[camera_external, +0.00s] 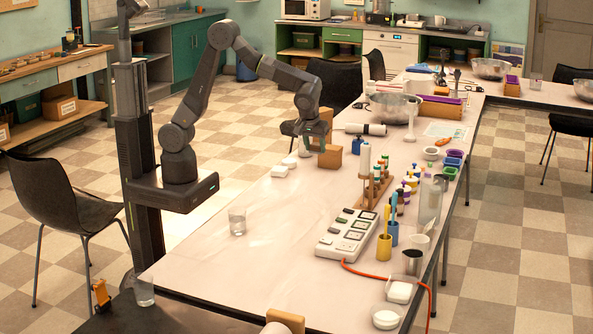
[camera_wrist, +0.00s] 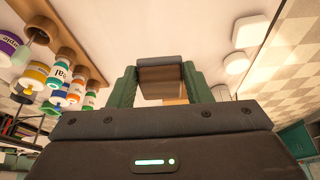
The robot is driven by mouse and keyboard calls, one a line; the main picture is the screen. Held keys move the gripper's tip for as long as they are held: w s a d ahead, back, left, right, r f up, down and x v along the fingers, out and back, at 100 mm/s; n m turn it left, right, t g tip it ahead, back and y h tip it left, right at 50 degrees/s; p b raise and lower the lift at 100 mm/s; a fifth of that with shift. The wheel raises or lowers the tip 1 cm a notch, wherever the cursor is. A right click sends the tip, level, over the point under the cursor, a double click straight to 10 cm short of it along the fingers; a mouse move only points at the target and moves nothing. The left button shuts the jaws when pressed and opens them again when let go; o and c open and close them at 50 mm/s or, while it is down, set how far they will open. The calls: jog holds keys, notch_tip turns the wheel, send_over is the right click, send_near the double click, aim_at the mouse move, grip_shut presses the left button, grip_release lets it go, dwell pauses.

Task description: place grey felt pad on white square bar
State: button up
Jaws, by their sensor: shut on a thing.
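My gripper (camera_external: 311,139) hangs above the table, near a wooden block. In the wrist view its green fingers (camera_wrist: 158,85) are shut on a slab with a dark grey edge and a brownish face, which I take as the grey felt pad (camera_wrist: 158,61). I cannot make the pad out clearly in the external view. The white square bar (camera_external: 279,171) lies on the table to the lower left of my gripper, with a rounder white bar (camera_external: 289,162) just behind it. In the wrist view the square bar (camera_wrist: 237,63) is right of the fingers, apart from the pad.
The wooden block (camera_external: 330,157) stands close to my gripper. A wooden rack with vials (camera_external: 374,190) and a white power strip (camera_external: 347,236) are to the right. A glass (camera_external: 237,221) stands nearer on the left. Bare tabletop lies around the white bars.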

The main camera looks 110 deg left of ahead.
jog(key=s+a+f+n+g, duration=0.1)
jog(key=s+a+n, duration=0.2)
jog(key=s, duration=0.6)
jog(key=s+a+f+n+g, duration=0.15)
jog(key=s+a, duration=0.25)
jog(key=s, duration=0.4)
send_over(279, 169)
jog(key=d, duration=0.1)
jog(key=shift+n+t, duration=0.25)
jog(key=f, duration=0.4)
jog(key=shift+w+f+b, duration=0.25)
jog(key=shift+b, duration=0.15)
jog(key=shift+f, duration=2.15)
jog(key=shift+f+b, duration=0.25)
jog(key=shift+b, duration=0.1)
jog(key=o, duration=1)
jog(key=shift+r, duration=0.1)
jog(key=p+v, duration=0.1)
jog(key=v, duration=1.1)
jog(key=shift+r, duration=0.15)
